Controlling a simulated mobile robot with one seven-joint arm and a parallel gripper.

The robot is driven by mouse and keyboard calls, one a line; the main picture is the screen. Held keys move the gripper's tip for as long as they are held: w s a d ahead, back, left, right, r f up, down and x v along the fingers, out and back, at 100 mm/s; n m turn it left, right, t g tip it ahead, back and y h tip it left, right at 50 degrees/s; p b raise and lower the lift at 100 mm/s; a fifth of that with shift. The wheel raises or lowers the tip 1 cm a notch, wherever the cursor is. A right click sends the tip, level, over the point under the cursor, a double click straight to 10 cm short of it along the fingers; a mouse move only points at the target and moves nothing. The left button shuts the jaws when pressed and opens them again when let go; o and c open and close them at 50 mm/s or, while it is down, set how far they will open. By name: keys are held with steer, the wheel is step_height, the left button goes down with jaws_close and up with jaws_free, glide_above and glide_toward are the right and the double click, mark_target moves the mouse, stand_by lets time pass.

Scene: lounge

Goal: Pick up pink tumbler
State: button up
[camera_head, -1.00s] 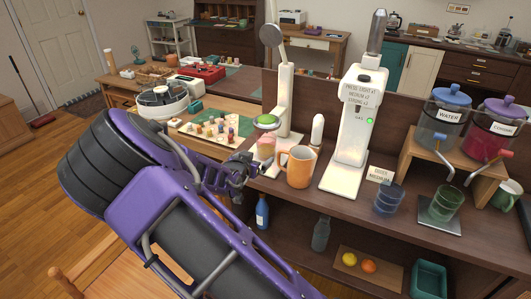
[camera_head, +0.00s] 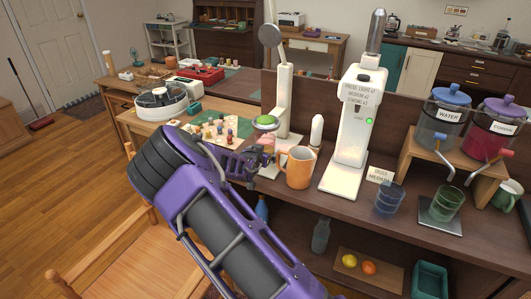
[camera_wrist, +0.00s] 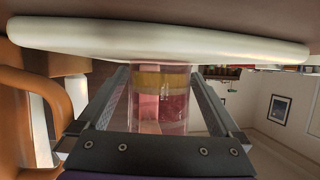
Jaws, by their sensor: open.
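The pink tumbler (camera_wrist: 160,108) is clear and pink-tinted, with a yellowish band, in the middle of the wrist view. It stands between the two fingers of my gripper (camera_wrist: 158,78), with a gap on each side. My gripper is open around it. In the head view my gripper (camera_head: 262,163) is at the counter edge, just left of the orange mug. It hides most of the tumbler there; only a little pink shows below the green-topped dispenser.
The orange mug (camera_head: 297,168) stands close to the right of my gripper. The white dispenser (camera_head: 285,100) rises behind, and its pale plate (camera_wrist: 160,38) spans the wrist view. A tray of small pieces (camera_head: 215,132) is to the left. A white machine (camera_head: 352,130) stands farther right.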

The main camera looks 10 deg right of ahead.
steer(key=shift+r, duration=0.1)
steer(key=c, duration=1.5)
steer(key=shift+r, duration=0.1)
